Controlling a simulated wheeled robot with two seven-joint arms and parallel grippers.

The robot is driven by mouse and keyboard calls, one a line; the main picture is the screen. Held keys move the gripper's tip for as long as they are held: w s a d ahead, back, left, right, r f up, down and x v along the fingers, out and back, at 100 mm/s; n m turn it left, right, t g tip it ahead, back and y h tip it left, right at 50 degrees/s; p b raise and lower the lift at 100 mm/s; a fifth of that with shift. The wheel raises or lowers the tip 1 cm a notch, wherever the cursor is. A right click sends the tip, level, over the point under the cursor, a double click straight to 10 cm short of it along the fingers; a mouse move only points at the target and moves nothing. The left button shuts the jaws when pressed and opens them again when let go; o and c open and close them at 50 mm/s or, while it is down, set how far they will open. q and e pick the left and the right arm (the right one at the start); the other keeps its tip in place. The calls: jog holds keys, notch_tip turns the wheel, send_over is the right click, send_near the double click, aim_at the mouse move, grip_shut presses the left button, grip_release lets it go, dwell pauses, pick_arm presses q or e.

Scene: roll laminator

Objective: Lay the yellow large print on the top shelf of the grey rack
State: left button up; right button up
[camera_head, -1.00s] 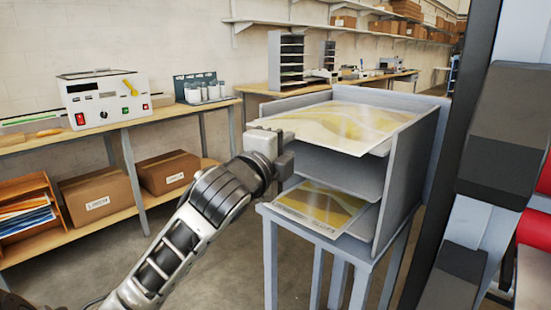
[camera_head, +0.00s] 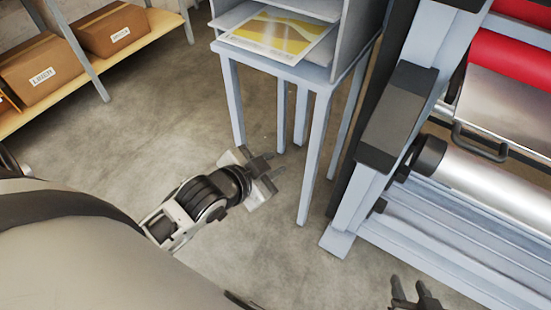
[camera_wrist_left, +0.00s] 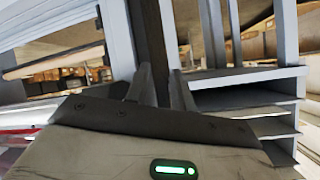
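The grey rack (camera_head: 354,30) stands on a grey-blue stand, cut off at the top of the head view. A yellow and white print (camera_head: 275,33) lies on its bottom shelf. The top shelf and anything on it are out of the head view now. Grey shelves of a rack (camera_wrist_left: 245,84) also show at the right of the left wrist view.
The laminator (camera_head: 480,180), with red and silver rollers, stands at the right, close beside the rack's stand. A wooden shelf with cardboard boxes (camera_head: 42,70) is at the upper left. The concrete floor between is clear.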

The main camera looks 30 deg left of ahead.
pick_arm(q)
jog(key=s+d+f+n+g+h, duration=0.1)
jog(key=s+d+f+n, duration=0.3)
jog(key=s+f, duration=0.3)
jog(key=shift+s+d+f, duration=0.3)
jog(key=shift+s+d, duration=0.2)
jog(key=shift+d, duration=0.35)
